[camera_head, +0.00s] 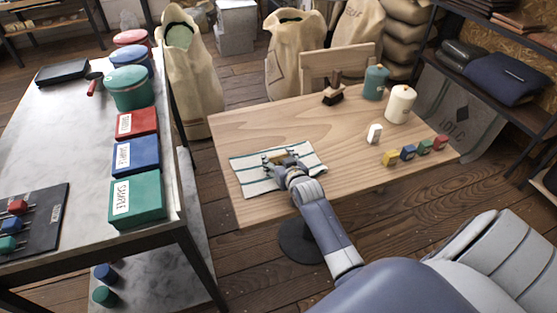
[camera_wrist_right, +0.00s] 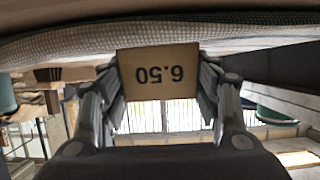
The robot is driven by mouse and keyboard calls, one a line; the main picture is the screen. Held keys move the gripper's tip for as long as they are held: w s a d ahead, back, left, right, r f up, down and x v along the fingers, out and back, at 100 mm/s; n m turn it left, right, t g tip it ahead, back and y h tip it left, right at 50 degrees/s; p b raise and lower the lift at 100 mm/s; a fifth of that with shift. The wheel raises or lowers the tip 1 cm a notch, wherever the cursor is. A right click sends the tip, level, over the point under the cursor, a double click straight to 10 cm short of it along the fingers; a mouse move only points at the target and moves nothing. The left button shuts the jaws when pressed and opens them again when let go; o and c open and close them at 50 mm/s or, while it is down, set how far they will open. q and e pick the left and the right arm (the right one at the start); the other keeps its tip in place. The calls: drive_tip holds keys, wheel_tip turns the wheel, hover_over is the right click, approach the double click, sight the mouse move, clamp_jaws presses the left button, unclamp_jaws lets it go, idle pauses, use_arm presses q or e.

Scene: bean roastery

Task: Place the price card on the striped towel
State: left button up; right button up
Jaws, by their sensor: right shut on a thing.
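The striped towel (camera_head: 250,180), white with dark green stripes, lies flat on the left part of the wooden table. My right gripper (camera_head: 280,159) is over the towel, low and close to it. In the right wrist view it is shut on the price card (camera_wrist_right: 158,72), a tan card reading 6.50, upside down in the picture, held between the two fingers. In the head view the card is mostly hidden by the gripper. I cannot tell whether the card touches the towel. My left gripper is not in view.
The wooden table (camera_head: 225,125) also holds a teal canister (camera_head: 375,83), a cream canister (camera_head: 400,104), a wooden-handled stamp (camera_head: 332,93), a small white item (camera_head: 374,134) and several coloured blocks (camera_head: 408,153) to the right. A marble-topped table (camera_head: 60,135) with sample boxes stands left.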

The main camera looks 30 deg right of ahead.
drive_tip(key=shift+s+a+f, duration=0.1)
drive_tip(key=shift+s+f, duration=0.1)
drive_tip(key=shift+f, duration=0.5)
drive_tip(key=o, duration=0.9)
drive_tip(key=shift+a+f, duration=0.1)
drive_tip(key=shift+f, duration=0.1)
drive_tip(key=shift+r, duration=0.35)
drive_tip(key=shift+s+r, duration=0.15)
drive_tip(key=shift+r, duration=0.1)
drive_tip(key=v, duration=0.7)
drive_tip(key=r+v, duration=0.1)
drive_tip(key=v, duration=0.3)
drive_tip(key=shift+s+r+p, duration=0.1)
drive_tip(key=shift+p, duration=0.3)
